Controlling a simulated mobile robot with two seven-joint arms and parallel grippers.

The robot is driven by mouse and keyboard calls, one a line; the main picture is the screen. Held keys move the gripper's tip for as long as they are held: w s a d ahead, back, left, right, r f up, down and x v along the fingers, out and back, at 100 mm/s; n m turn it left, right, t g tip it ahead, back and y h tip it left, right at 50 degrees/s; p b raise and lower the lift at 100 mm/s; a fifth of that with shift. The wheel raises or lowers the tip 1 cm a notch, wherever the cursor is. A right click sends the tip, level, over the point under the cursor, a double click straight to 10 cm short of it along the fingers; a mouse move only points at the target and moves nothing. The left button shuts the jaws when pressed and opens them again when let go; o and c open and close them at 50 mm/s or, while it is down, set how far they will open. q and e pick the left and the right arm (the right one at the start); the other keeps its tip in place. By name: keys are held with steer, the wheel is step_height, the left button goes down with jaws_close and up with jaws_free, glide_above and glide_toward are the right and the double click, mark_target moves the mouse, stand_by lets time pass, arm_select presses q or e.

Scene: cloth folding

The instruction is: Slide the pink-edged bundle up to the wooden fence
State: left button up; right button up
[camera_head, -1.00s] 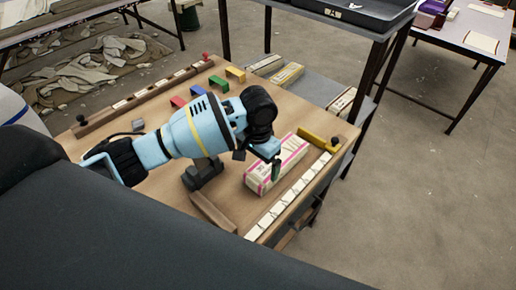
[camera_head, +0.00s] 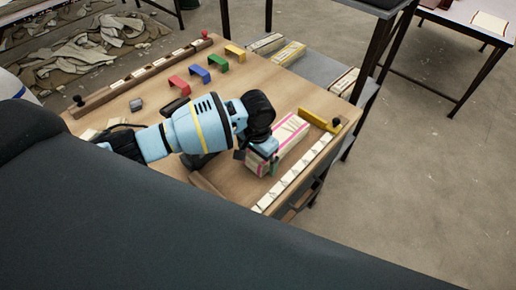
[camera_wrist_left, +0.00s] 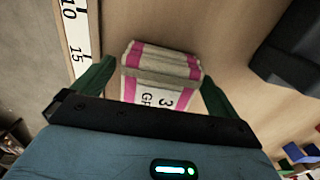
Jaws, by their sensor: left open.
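The pink-edged bundle (camera_head: 287,137), white with pink stripes, lies on the wooden table right of centre. It also shows in the left wrist view (camera_wrist_left: 160,66), with printed lettering on its side. My left gripper (camera_head: 262,160) is at the bundle's near end, partly hiding it. In the wrist view my left gripper (camera_wrist_left: 154,88) is open, with green fingers on either side of the bundle; whether they touch it is unclear. A low wooden bar (camera_head: 208,190), possibly the fence, lies at the table's near side, partly hidden. My right gripper is not in view.
A yellow bar (camera_head: 320,121) stands beyond the bundle at the right. A white marked strip (camera_head: 295,178) runs along the right edge. Red (camera_head: 178,84), blue (camera_head: 199,73), green (camera_head: 218,61) and yellow (camera_head: 235,52) arches stand farther back. Bare tabletop lies between.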

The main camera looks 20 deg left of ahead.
arm_select(q)
steer(key=shift+f, duration=0.35)
steer(key=c, duration=1.2)
steer(key=shift+s, duration=0.15)
